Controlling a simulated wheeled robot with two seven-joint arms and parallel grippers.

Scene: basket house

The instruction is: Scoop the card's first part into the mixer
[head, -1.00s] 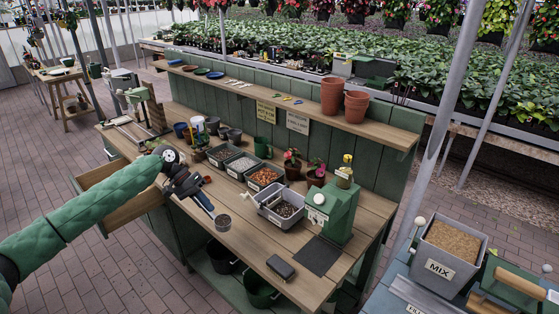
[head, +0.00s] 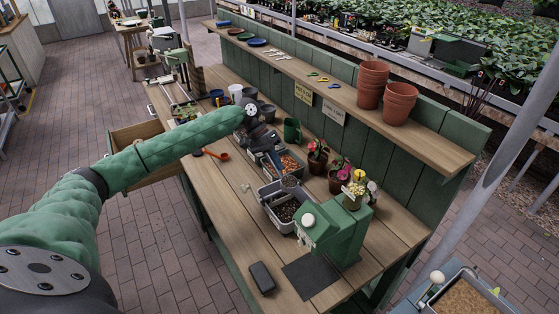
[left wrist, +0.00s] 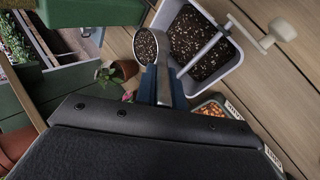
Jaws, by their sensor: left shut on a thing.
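My left gripper (head: 273,157) is shut on the handle of a scoop (head: 290,181). In the left wrist view the scoop (left wrist: 151,45) holds dark, grainy material and looks level. The tub, seen in the head view (head: 272,188), also holds dark material. A pale crank rod (left wrist: 203,52) with a knob crosses it, so it looks like the mixer. A green machine (head: 330,232) stands beside it. My right gripper is out of view.
A bin of orange pieces (head: 291,163) stands behind the tub. Potted plants (head: 317,155) are close to its right. An orange tool (head: 215,154) and a black block (head: 262,277) lie on the bench. Two note cards (head: 303,93) hang on the back panel, unreadable.

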